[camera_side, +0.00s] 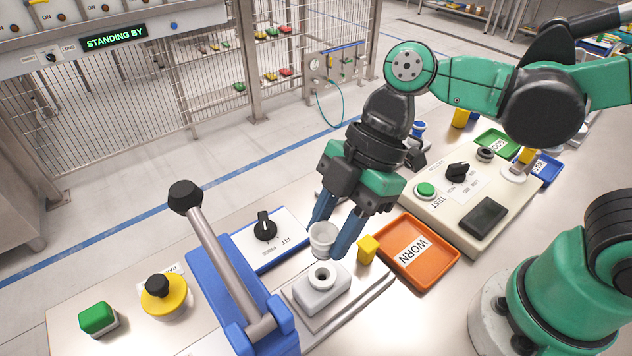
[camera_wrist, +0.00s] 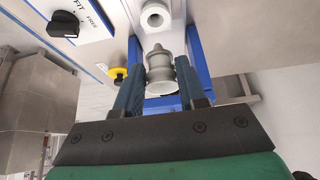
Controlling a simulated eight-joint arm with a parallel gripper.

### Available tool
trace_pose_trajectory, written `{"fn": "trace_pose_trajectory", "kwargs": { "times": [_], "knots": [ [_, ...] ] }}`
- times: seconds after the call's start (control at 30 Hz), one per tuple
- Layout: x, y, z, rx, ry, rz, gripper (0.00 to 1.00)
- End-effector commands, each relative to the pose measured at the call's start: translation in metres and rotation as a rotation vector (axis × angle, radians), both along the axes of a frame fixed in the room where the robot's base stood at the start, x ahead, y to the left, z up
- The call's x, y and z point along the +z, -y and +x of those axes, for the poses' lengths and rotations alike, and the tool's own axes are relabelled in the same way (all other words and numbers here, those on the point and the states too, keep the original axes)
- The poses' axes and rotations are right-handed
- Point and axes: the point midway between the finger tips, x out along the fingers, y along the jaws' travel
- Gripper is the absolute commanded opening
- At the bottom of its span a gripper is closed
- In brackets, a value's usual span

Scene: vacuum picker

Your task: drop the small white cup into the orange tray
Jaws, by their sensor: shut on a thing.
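The small white cup (camera_side: 323,238) is between the blue fingers of my gripper (camera_side: 335,232), which is shut on it. In the side view the cup is a little above and behind a white block with a round hole (camera_side: 321,287). In the wrist view the cup (camera_wrist: 161,72) sits between both fingertips (camera_wrist: 160,88), and the block's round white socket (camera_wrist: 155,16) shows beyond it. The orange tray (camera_side: 443,277) labelled WORN lies to the right of my gripper. No object shows in it besides the label.
A small yellow block (camera_side: 367,249) stands between my gripper and the orange tray. A blue lever stand (camera_side: 262,300) with a tall black-knobbed handle rises at the left. A beige control box (camera_side: 470,205) with a green button lies behind the tray. Green (camera_side: 497,143) and blue trays stand farther back.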

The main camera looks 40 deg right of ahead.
Motion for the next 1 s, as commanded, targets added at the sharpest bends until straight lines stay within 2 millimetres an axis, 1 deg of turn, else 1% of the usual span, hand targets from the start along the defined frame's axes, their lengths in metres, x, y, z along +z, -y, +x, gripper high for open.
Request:
{"fn": "trace_pose_trajectory", "kwargs": {
  "times": [0.1,0.17,0.27,0.37,0.4,0.47,0.5,0.6,0.7,0.83,1.0],
  "knots": [
    [0.0,0.001,0.0,-0.001,0.0,-0.001,0.0],
    [0.0,0.006,0.002,-0.003,0.002,-0.004,0.0],
    [0.0,0.024,0.006,-0.01,0.002,-0.015,0.0],
    [0.0,0.054,0.008,-0.015,0.003,-0.029,0.0],
    [0.0,0.067,0.008,-0.017,0.002,-0.034,0.0],
    [0.0,0.088,0.007,-0.017,0.001,-0.038,0.0],
    [0.0,0.1,0.004,-0.017,-0.001,-0.039,0.0],
    [0.001,0.128,-0.004,-0.014,-0.004,-0.034,0.0],
    [0.003,0.149,-0.014,-0.011,-0.005,-0.024,0.0],
    [0.005,0.165,-0.024,-0.006,-0.003,-0.009,0.0],
    [0.004,0.173,-0.03,-0.001,0.0,0.0,0.0]
  ]
}}
